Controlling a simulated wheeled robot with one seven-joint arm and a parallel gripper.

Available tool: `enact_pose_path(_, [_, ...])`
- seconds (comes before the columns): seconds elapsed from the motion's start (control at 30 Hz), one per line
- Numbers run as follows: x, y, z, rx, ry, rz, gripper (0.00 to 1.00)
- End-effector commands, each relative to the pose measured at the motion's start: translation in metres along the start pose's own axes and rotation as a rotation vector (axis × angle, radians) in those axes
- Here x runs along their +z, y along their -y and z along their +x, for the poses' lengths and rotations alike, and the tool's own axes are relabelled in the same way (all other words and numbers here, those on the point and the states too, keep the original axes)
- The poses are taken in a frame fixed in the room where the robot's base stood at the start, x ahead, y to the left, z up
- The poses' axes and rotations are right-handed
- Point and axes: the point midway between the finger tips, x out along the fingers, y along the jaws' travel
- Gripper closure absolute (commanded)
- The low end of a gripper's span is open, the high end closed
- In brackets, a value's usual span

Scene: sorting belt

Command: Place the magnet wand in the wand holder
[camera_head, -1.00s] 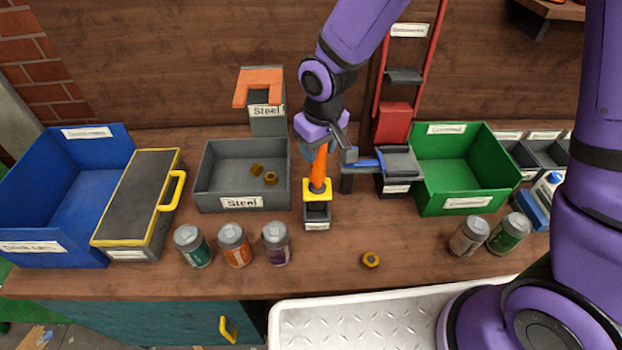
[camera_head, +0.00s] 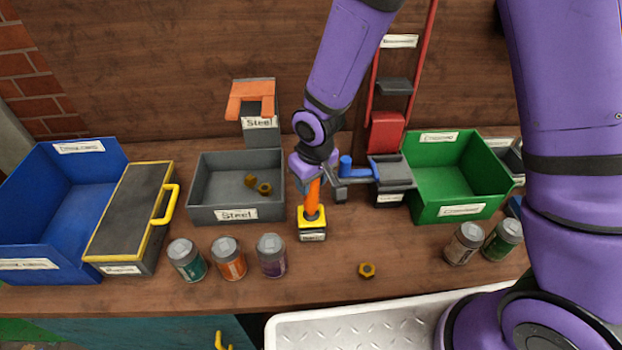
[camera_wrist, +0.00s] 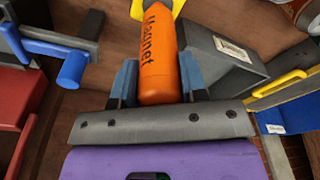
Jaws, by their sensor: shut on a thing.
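The magnet wand (camera_head: 313,194) has an orange handle and a yellow end, and it stands nearly upright. My gripper (camera_head: 315,172) is shut on the upper part of its handle. The wrist view shows the handle (camera_wrist: 160,60), marked "Magnet", between my two fingers (camera_wrist: 157,85).
A grey Steel bin (camera_head: 200,205) with nuts stands left of the wand. A blue-handled crank (camera_head: 347,166) is close on the right, before a green bin (camera_head: 425,205). Cans (camera_head: 229,262) stand front left. A loose nut (camera_head: 367,270) lies front right.

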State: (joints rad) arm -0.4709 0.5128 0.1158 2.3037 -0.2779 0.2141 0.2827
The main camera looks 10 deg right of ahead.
Motion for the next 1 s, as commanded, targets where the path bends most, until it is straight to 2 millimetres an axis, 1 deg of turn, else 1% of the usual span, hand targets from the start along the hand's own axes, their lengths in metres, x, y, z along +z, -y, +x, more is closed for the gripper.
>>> enact_pose_path(0.13, [0.001,0.000,0.004,0.000,0.001,0.000,0.90])
enact_pose_path(0.2, [0.001,0.000,0.006,0.000,0.002,0.000,0.99])
enact_pose_path(0.43, [0.003,0.000,0.011,0.000,0.006,0.000,1.00])
enact_pose_path(0.47, [0.004,0.000,0.011,0.000,0.007,0.000,0.56])
enact_pose_path(0.5, [0.004,0.000,0.011,0.000,0.008,0.000,0.47])
enact_pose_path(0.57, [0.003,0.000,0.011,0.000,0.007,0.000,0.35])
enact_pose_path(0.87, [0.002,0.000,0.009,0.000,0.002,0.000,0.35])
enact_pose_path(1.0, [0.000,0.000,-0.001,0.000,-0.002,0.001,0.35])
